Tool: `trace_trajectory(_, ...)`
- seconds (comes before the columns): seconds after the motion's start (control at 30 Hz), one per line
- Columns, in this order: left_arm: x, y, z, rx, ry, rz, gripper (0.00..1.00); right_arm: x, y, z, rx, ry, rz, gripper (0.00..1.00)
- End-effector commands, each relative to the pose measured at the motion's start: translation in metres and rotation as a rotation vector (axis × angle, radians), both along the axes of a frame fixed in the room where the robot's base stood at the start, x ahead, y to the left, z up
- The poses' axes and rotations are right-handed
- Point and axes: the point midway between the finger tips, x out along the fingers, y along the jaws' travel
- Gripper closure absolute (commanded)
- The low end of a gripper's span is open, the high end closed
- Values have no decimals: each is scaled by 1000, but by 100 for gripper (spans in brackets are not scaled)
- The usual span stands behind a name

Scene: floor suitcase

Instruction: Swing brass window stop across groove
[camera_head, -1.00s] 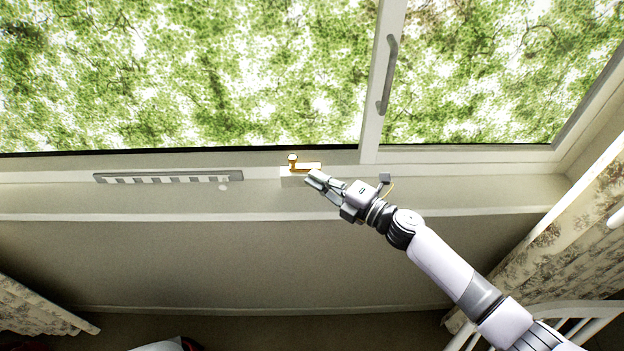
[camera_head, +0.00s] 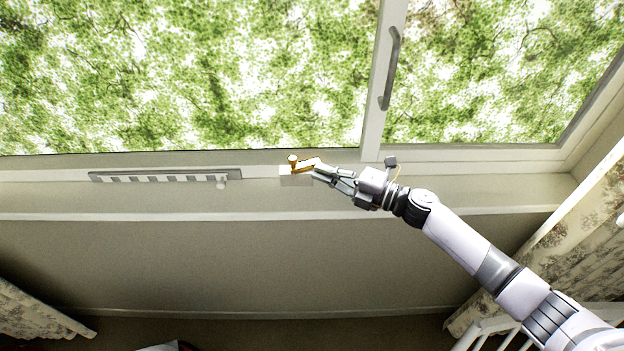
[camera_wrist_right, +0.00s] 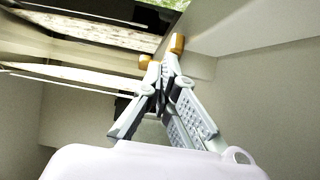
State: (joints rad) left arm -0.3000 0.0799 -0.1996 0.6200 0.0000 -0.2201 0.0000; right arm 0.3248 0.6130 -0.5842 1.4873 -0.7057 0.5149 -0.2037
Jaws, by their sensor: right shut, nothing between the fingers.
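The brass window stop (camera_head: 306,164) is a small gold bar with a round knob at its left end. It sits on a pale block (camera_head: 296,178) on the window ledge and angles slightly toward the glass at its right end. My right gripper (camera_head: 317,171) is shut, its tips close to the right end of the bar; I cannot tell if they touch. In the right wrist view the gripper (camera_wrist_right: 161,54) shows with orange-tan bits at its tips; whether these are pads or brass is unclear. The groove is hard to make out. My left gripper is out of view.
A slotted grey strip (camera_head: 165,176) lies along the ledge to the left. A sliding window frame with a grey handle (camera_head: 390,68) stands behind to the right. A flowered curtain (camera_head: 540,262) and a white chair (camera_head: 497,335) are at the right. The sill (camera_head: 150,203) in front is clear.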

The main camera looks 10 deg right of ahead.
Motion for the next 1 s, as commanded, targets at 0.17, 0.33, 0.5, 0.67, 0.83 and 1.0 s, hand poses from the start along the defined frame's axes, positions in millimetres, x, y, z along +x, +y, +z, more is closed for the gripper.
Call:
trace_trajectory(0.17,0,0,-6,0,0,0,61,7,-5,-1,-2,-1,-2,100)
trace_trajectory(0.33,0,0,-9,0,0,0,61,11,-8,-1,-1,0,-2,100)
trace_trajectory(0.5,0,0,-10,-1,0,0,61,14,-9,0,-1,1,-2,100)
trace_trajectory(0.67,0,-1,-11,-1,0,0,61,15,-9,0,-1,1,-1,100)
trace_trajectory(0.83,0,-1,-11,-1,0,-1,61,15,-10,0,-1,1,-1,100)
trace_trajectory(1.0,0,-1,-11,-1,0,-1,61,15,-9,0,-1,1,-1,100)
